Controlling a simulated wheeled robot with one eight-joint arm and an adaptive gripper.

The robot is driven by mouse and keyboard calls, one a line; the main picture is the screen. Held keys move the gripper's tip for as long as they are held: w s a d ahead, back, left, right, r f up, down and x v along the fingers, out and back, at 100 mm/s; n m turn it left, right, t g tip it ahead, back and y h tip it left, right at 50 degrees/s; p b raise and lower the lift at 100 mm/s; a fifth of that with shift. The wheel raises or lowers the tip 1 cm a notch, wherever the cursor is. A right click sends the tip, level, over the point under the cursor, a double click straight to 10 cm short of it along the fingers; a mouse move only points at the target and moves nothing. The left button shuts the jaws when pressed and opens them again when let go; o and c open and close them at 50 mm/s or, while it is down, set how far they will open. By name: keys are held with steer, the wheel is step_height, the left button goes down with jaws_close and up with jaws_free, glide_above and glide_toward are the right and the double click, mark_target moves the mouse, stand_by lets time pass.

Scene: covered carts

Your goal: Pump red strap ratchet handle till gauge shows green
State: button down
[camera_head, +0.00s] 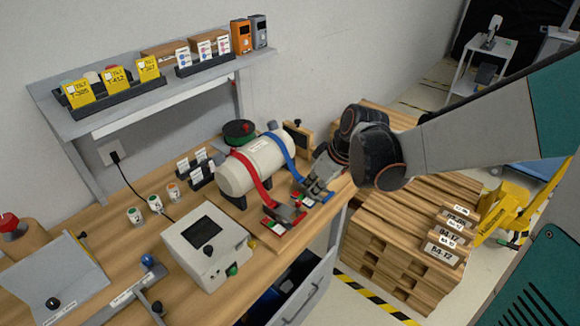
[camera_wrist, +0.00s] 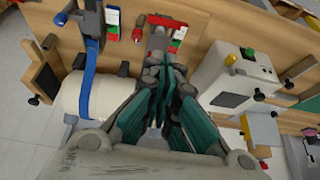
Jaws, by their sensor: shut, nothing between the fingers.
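The red strap (camera_head: 252,170) wraps over a cream cylinder (camera_head: 240,178) and runs down to a red ratchet (camera_head: 285,216) with a grey handle on the bench. A small block with green and red faces (camera_wrist: 177,38) sits beside the ratchet in the wrist view; I cannot tell its reading. My gripper (camera_head: 308,190) is shut and empty, low at the cylinder's right end. In the wrist view my gripper (camera_wrist: 163,72) points toward the red ratchet (camera_wrist: 162,20) and partly covers it. I cannot tell whether they touch.
A blue strap (camera_head: 281,152) with its own ratchet lies right of the red one. A grey box with a screen (camera_head: 205,240) stands at the left front. A green reel (camera_head: 239,130) is behind the cylinder. Stacked pallets (camera_head: 395,230) stand on the floor at right.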

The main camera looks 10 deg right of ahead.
step_height(320, 180, up, 2)
steer(key=w+a, duration=0.2)
steer(key=b, duration=0.2)
glide_above(295, 203)
steer(key=s+a, duration=0.2)
steer(key=s, duration=0.2)
step_height(295, 203, down, 10)
steer(key=shift+s+d+f+g+h+b, duration=0.1)
steer(key=shift+s+d+f+g, duration=0.1)
steer(key=shift+f, duration=0.3)
steer(key=shift+s+d+f+g+h+b, duration=0.15)
steer(key=shift+s+f, duration=0.1)
steer(key=shift+f, duration=0.25)
steer(key=shift+s+d+f+g+h+b, duration=0.1)
steer(key=shift+s+d+f, duration=0.1)
steer(key=shift+f, duration=0.3)
